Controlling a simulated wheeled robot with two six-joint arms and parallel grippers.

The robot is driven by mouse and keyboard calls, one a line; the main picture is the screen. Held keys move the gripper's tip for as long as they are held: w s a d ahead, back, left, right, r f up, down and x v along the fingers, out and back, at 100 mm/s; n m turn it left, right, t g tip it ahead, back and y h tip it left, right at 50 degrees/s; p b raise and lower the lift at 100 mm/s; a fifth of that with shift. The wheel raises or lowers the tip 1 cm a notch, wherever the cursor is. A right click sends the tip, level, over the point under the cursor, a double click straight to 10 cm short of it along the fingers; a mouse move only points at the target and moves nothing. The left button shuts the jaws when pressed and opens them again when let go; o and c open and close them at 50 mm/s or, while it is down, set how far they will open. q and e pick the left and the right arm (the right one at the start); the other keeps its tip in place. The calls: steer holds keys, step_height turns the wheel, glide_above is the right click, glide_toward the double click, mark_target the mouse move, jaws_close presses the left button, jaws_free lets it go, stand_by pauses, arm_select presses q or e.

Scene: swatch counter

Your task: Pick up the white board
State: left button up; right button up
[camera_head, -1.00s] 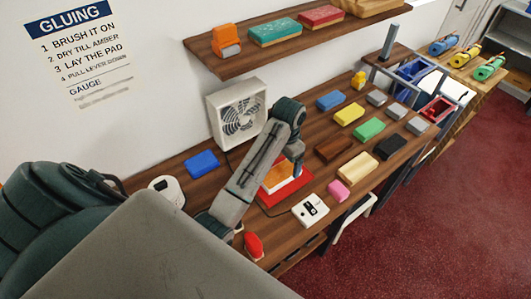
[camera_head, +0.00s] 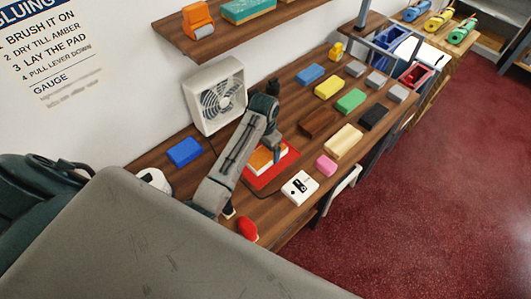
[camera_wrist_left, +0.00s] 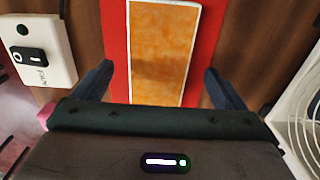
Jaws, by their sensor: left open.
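The white board (camera_head: 263,161) lies flat on a red mat (camera_head: 262,181) on the wooden counter. Its top carries an orange layer, and a thin white border shows around it in the left wrist view (camera_wrist_left: 160,50). My left gripper (camera_head: 277,152) is above the board, pointing down and partly covering it in the head view. In the left wrist view its two fingers (camera_wrist_left: 158,72) are apart, one on each side of the board, with nothing between them at their height. My right gripper is not in view.
A white fan (camera_head: 216,95) stands behind the mat. A white switch box (camera_head: 300,187), a pink block (camera_head: 326,165) and a red object (camera_head: 247,229) are near the front edge. A blue block (camera_head: 184,151) lies left; several coloured blocks lie right. A shelf (camera_head: 225,40) hangs above.

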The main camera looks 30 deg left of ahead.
mark_target(266, 156)
arm_select(q)
steer(key=shift+f, duration=1.3)
steer(key=shift+d, duration=0.1)
steer(key=c, duration=1.2)
